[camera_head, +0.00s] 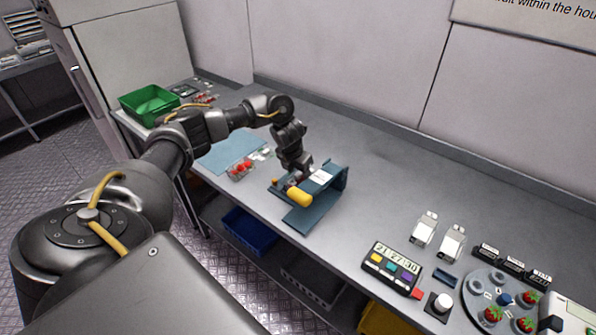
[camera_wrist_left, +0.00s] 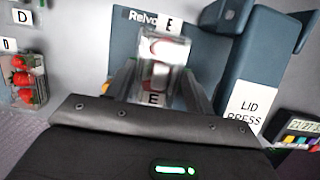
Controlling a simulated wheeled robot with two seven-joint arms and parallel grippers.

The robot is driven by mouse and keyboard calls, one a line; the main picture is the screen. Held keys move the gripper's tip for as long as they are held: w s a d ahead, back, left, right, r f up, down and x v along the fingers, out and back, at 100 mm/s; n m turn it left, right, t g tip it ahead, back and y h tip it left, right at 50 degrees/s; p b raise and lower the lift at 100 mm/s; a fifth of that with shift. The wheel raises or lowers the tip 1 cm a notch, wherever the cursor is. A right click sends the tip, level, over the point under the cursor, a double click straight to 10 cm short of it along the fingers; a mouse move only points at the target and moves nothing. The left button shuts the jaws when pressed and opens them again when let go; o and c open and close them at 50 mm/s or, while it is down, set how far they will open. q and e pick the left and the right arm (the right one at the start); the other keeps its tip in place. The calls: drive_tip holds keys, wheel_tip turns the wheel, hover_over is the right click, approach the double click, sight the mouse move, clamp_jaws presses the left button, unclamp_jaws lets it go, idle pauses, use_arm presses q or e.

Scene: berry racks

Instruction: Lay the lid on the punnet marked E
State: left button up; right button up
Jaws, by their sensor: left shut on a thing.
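My left gripper (camera_wrist_left: 157,92) is shut on the clear lid (camera_wrist_left: 153,84), with a finger on each side of it. Under or behind the clear plastic, red berries show in the punnet marked E (camera_wrist_left: 168,38), which stands on the blue base of the lid press. Whether lid and punnet touch, I cannot tell. In the head view my left gripper (camera_head: 298,170) is down at the lid press (camera_head: 332,182), which hides most of the punnet. My right gripper is not in view.
The press's blue upright (camera_wrist_left: 235,62) stands close right of the gripper, and its yellow handle (camera_head: 300,197) sticks out in front. A berry punnet marked D (camera_wrist_left: 28,82) stands to the left. A blue mat (camera_head: 225,152) and green crate (camera_head: 150,104) lie farther left. A timer (camera_head: 392,268) stands right.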

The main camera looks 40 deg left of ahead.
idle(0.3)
use_arm(q)
drive_tip(key=o, duration=1)
drive_tip(key=shift+o, duration=0.2)
drive_tip(key=shift+r+p, duration=2.75)
drive_tip(key=shift+r, duration=0.75)
